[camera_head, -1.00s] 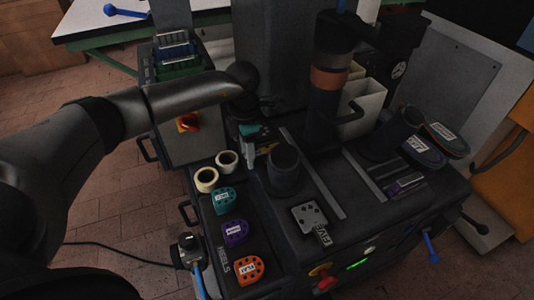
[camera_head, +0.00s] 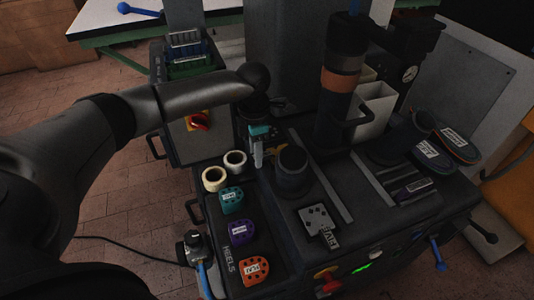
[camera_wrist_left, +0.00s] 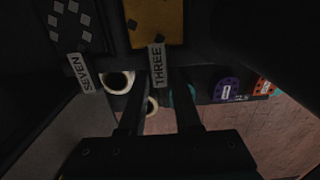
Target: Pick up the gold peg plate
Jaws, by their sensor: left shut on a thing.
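The gold peg plate (camera_wrist_left: 155,22) is at the top of the left wrist view, with a pale tag reading THREE at its near end. My left gripper (camera_wrist_left: 158,74) is shut on the plate at that tag end, one finger on each side. My right gripper is not in view.
A grey plate (camera_head: 317,218) tagged FIVE lies on the machine top. Two tape rolls (camera_head: 214,178) and teal, purple and orange heels (camera_head: 256,270) line the left edge. A dark round post (camera_head: 292,170) and a tall column with an orange band (camera_head: 341,82) stand close by.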

